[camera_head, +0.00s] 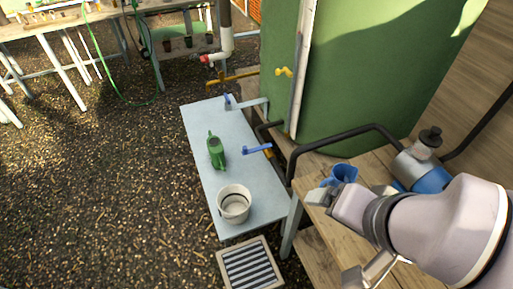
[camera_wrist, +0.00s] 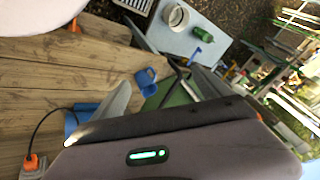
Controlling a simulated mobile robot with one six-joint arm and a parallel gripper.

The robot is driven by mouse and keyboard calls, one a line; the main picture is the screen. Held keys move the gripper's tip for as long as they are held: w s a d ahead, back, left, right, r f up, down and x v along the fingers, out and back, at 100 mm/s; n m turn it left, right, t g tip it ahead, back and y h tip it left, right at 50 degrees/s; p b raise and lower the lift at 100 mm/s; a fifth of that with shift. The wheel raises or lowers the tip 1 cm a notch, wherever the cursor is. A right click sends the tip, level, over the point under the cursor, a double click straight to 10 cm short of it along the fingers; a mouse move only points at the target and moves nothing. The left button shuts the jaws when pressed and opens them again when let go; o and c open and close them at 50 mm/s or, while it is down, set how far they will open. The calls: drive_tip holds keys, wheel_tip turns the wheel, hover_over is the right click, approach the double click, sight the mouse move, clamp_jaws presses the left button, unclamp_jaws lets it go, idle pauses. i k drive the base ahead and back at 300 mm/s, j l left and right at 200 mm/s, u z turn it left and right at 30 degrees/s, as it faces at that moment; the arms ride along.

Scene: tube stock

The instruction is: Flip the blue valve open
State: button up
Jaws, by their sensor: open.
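Two blue valve levers show in the head view. The nearer blue lever (camera_head: 257,149) sticks out over the pale blue table from a pipe by the green tank. The farther, smaller blue lever (camera_head: 228,99) is on a grey pipe at the table's back edge. I cannot tell which one the task names. My gripper (camera_wrist: 160,77) is open and empty, with its two fingers apart in the wrist view. In the head view, my gripper is above the wooden bench at lower right, well apart from both levers.
Black pipes and the green tank (camera_head: 350,100) stand behind. Gravel lies open at left.

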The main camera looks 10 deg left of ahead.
sight(245, 152)
drive_tip(key=k+j, duration=0.1)
drive_tip(key=j, duration=0.65)
drive_tip(key=j+z, duration=0.15)
drive_tip(key=j, duration=0.65)
drive_tip(key=i+j, duration=0.15)
drive_tip(key=j, duration=0.2)
drive_tip(key=i+j, duration=0.15)
drive_tip(key=j, duration=0.25)
drive_tip(key=i+j+z, duration=0.1)
drive_tip(key=j, duration=0.25)
drive_tip(key=i+j, duration=0.2)
drive_tip(key=j, duration=0.15)
drive_tip(key=i+j, duration=0.15)
drive_tip(key=j, duration=0.25)
drive_tip(key=i+j+z, duration=0.1)
drive_tip(key=j, duration=0.25)
drive_tip(key=i, duration=0.05)
